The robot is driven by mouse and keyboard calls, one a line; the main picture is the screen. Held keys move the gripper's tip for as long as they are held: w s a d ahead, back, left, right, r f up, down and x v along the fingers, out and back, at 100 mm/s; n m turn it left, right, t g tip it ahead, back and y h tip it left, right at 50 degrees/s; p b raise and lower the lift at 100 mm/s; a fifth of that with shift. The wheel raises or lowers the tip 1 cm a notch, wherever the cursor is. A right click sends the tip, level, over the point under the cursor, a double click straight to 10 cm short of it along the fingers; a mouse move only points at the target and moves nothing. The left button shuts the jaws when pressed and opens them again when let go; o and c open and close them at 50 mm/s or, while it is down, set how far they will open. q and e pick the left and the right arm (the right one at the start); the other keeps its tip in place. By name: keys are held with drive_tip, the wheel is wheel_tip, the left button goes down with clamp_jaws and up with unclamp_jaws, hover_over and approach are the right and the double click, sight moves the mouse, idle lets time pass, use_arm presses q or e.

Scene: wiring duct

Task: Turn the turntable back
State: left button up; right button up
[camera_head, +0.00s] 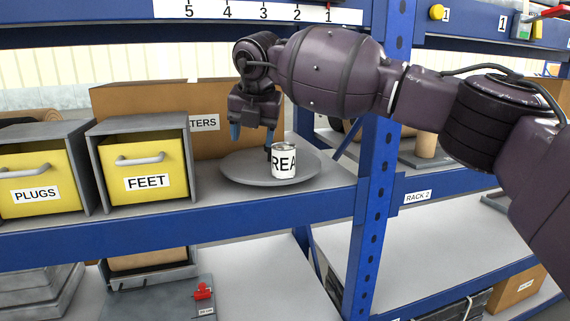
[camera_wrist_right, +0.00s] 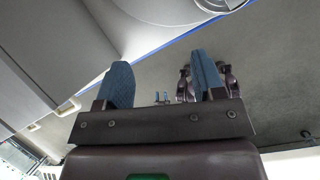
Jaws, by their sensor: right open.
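The turntable (camera_head: 242,170) is a flat grey round disc on the blue-edged shelf. My right gripper (camera_head: 252,135) points down over the back of the disc, just left of and behind the can. Its blue fingers are apart with nothing between them; whether a fingertip touches the disc or can is unclear. In the right wrist view the two fingers (camera_wrist_right: 162,82) stand apart, with the pale round disc (camera_wrist_right: 145,25) beyond them.
Left of the turntable stand yellow drawers marked FEET (camera_head: 145,180) and PLUGS (camera_head: 40,190) in grey housings. A cardboard box (camera_head: 140,98) stands behind. A blue rack post (camera_head: 375,190) rises to the right, behind my right arm. Bare shelf shows in front of the disc.

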drive_tip(key=s+a+r+n+g+y, duration=0.3)
drive_tip(key=s+a+r+y, duration=0.1)
drive_tip(key=s+a+y, duration=0.35)
drive_tip(key=s+a+r+n+g+y, duration=0.2)
drive_tip(key=s+a+r+n+y, duration=0.15)
drive_tip(key=s+a+y, duration=0.35)
drive_tip(key=w+d+f+m+t+h, duration=0.1)
drive_tip(key=w+d+f+m+t, duration=0.3)
drive_tip(key=d+f+m+t, duration=0.65)
drive_tip(key=w+d+f+m+t+h, duration=0.2)
drive_tip(key=w+d+f+m+t, duration=0.3)
drive_tip(key=d+f+m+t, duration=0.8)
drive_tip(key=s+d+f+m+g+h, duration=0.3)
drive_tip(key=d+f+m+h, duration=0.1)
drive_tip(key=d+f+m, duration=0.25)
drive_tip(key=s+d+f+m+g+h, duration=0.35)
drive_tip(key=d+f+m, duration=0.2)
drive_tip(key=f, duration=0.25)
drive_tip(key=s+d+f+m+g+h, duration=0.2)
drive_tip(key=s+d+f, duration=0.4)
drive_tip(key=s+f, duration=0.5)
drive_tip(key=s+d+f+m+g+h, duration=0.3)
drive_tip(key=s+d+f, duration=0.4)
drive_tip(key=s+f, duration=0.5)
drive_tip(key=s, duration=0.3)
drive_tip(key=shift+s+d+h, duration=0.2)
drive_tip(key=shift+s+h, duration=0.1)
drive_tip(key=shift+h, duration=0.1)
drive_tip(key=shift+f, duration=0.1)
